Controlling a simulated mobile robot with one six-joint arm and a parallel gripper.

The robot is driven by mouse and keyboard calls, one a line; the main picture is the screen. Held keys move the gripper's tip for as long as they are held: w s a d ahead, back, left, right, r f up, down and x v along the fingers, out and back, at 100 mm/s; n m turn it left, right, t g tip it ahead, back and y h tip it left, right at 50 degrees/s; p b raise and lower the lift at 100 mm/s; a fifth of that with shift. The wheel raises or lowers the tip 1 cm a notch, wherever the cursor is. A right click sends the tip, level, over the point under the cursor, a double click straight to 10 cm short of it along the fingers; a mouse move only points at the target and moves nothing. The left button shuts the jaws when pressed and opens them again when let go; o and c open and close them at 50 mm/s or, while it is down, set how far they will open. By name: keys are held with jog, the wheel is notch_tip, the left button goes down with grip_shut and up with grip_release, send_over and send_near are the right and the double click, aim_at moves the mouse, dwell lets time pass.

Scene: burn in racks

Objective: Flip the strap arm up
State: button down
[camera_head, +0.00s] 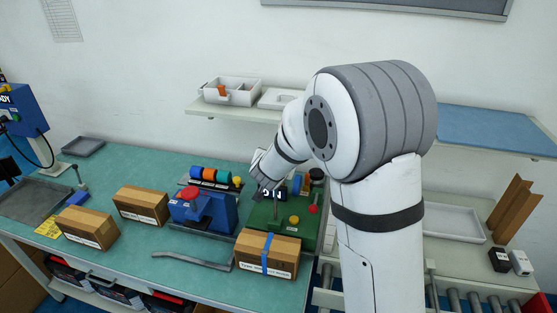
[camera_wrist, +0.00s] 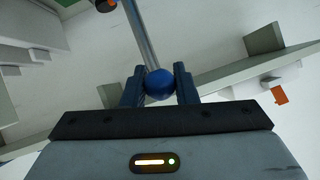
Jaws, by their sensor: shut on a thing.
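In the wrist view, my gripper (camera_wrist: 159,72) is shut on a round blue knob (camera_wrist: 159,86) held between its two dark blue fingers. The knob sits at the end of a grey metal rod (camera_wrist: 143,35), which looks like the strap arm; its far end runs out at the top of the picture. The knob and rod cannot be made out there.
A cardboard box with a blue strap (camera_head: 268,253) stands in front of the green fixture. A blue device with a red top (camera_head: 203,212) stands to its left, with coloured rolls (camera_head: 210,175) behind. Two more boxes (camera_head: 142,205) are further left. A wall shelf (camera_head: 235,112) is above.

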jog(key=c, duration=1.2)
grip_release()
jog(key=shift+w+f, duration=0.1)
jog(key=shift+w, duration=0.05)
jog(key=shift+o, duration=0.2)
jog(key=v, duration=0.8)
